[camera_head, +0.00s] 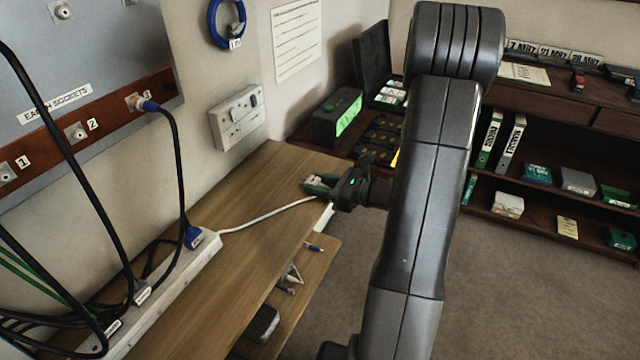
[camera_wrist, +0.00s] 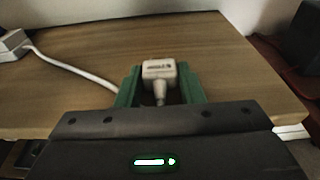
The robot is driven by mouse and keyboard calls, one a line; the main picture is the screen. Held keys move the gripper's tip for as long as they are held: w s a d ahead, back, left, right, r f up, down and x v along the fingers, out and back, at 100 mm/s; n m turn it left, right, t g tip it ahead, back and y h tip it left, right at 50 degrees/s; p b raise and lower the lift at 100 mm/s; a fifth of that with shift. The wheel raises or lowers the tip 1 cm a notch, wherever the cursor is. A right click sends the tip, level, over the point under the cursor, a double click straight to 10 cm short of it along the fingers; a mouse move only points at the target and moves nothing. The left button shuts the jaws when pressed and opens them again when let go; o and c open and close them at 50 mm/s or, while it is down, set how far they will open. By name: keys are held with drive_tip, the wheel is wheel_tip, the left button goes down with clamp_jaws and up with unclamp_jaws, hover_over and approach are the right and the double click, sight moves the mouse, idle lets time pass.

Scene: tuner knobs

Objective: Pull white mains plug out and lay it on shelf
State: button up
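The white mains plug (camera_wrist: 159,70) is between the green fingers of my gripper (camera_wrist: 160,82) in the wrist view. The fingers lie close against both sides of it, so my gripper looks shut on it. In the head view my gripper (camera_head: 320,183) is low at the far right end of the wooden shelf (camera_head: 250,255). The plug is mostly hidden there between the fingers. I cannot tell whether it touches the shelf. Its white cord (camera_head: 265,214) runs left to the power strip. The wall socket (camera_head: 238,117) has no plug in it.
The power strip (camera_head: 165,290), with several dark leads, lies along the shelf's left side. The middle of the shelf is bare wood. A lower ledge (camera_head: 300,268) holds pens and a small dark object. A green-lit box (camera_head: 337,118) stands behind my gripper.

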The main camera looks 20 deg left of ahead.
drive_tip(key=shift+s+d+f, duration=0.1)
drive_tip(key=shift+s+f, duration=0.2)
drive_tip(key=shift+f, duration=0.45)
drive_tip(key=shift+w+r+p, duration=0.2)
drive_tip(key=shift+r+p, duration=1.25)
drive_tip(key=shift+r, duration=0.2)
drive_tip(key=shift+o, duration=0.2)
drive_tip(key=o, duration=0.5)
drive_tip(key=d+r, duration=0.1)
drive_tip(key=d, duration=0.3)
drive_tip(key=d+r, duration=0.1)
drive_tip(key=d, duration=0.3)
drive_tip(key=s+d, duration=0.1)
drive_tip(key=d, duration=0.4)
drive_tip(key=shift+d+r+p, duration=0.1)
drive_tip(key=shift+r+p, duration=0.2)
drive_tip(key=shift+r, duration=0.1)
